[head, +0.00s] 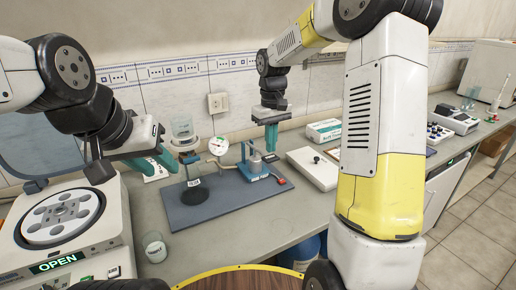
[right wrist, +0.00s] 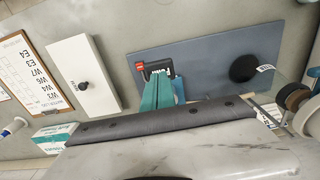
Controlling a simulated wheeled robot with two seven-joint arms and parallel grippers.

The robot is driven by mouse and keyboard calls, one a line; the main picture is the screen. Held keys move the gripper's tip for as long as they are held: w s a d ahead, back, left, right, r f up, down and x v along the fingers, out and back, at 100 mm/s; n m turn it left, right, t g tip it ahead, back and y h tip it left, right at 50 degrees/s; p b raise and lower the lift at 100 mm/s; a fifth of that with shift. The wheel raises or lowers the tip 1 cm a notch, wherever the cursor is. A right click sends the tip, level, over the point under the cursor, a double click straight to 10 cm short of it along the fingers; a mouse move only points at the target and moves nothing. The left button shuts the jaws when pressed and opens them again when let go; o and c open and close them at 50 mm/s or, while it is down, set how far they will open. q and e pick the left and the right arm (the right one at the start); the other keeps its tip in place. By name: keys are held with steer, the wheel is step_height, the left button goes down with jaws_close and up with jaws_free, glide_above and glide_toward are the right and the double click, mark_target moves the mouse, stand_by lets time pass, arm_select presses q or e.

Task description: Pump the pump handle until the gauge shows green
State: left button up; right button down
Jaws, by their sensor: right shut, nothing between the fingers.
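The blue pump (head: 254,170) stands on a dark grey mat (head: 205,208); its label and red end piece (right wrist: 139,67) show in the right wrist view. The round white gauge (head: 218,146) stands just left of the pump; its needle is too small to read. My right gripper (head: 271,138) points down over the right side of the pump, its teal fingers shut and empty. In the right wrist view its fingers (right wrist: 163,95) cover part of the pump. The pump handle cannot be made out clearly. My left gripper (head: 158,163) is open and empty, left of the gauge.
A black round stand (head: 195,194) is on the mat. A centrifuge (head: 62,218) reading OPEN stands at left, with a small beaker (head: 154,247) beside it. A white plate with a black knob (head: 314,168) lies right of the pump. A box (head: 323,130) stands behind.

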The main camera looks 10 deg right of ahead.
mark_target(270, 157)
steer(key=shift+f, duration=0.15)
stand_by(0.3)
steer(key=shift+f, duration=3.65)
steer(key=shift+r, duration=3.95)
steer(key=shift+f, duration=0.1)
steer(key=shift+r, duration=2.6)
